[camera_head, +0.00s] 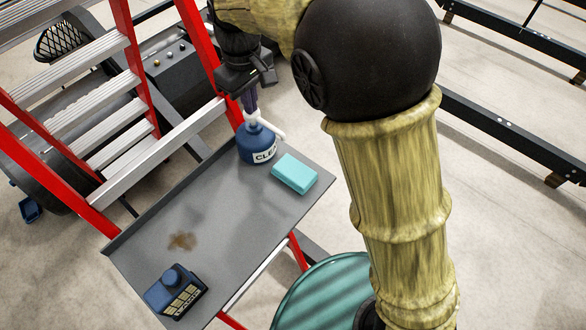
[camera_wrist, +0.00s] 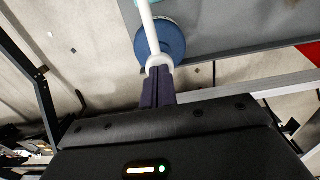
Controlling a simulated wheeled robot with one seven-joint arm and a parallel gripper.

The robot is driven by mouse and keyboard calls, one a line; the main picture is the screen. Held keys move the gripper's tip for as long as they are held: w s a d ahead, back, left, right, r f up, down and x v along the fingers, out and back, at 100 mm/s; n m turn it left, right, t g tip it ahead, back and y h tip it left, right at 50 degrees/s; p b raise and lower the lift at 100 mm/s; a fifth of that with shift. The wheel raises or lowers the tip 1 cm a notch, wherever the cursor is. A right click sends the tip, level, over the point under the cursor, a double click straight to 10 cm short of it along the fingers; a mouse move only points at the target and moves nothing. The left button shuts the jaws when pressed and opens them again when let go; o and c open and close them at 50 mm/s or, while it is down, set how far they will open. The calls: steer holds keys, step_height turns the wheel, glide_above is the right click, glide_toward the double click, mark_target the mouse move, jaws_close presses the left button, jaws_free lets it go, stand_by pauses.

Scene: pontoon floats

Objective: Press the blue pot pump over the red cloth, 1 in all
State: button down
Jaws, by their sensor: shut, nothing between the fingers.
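The blue pot (camera_head: 258,147), with a white label reading "CLE", stands upright at the far corner of the grey tray (camera_head: 225,222). Its white pump (camera_head: 268,127) has a spout pointing right, towards the teal block. My gripper (camera_head: 250,106) is shut and empty, pointing down directly over the pump head. Its dark fingertips look to be at or on the pump head; I cannot tell if they press it. In the wrist view my fingers (camera_wrist: 158,75) meet the white pump head (camera_wrist: 160,61), with the blue pot (camera_wrist: 172,42) below. I see no red cloth.
A teal block (camera_head: 295,174) lies just right of the pot. A brown stain (camera_head: 182,241) and a dark blue container (camera_head: 176,291) are nearer on the tray. A red ladder (camera_head: 122,120) rises behind. A teal drum (camera_head: 325,292) stands at the front right.

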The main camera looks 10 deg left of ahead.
steer(key=shift+r+p, duration=0.4)
steer(key=shift+r, duration=0.3)
steer(key=shift+r, duration=0.15)
step_height(320, 180, up, 6)
steer(key=p, duration=0.5)
steer(key=shift+p, duration=0.3)
stand_by(0.3)
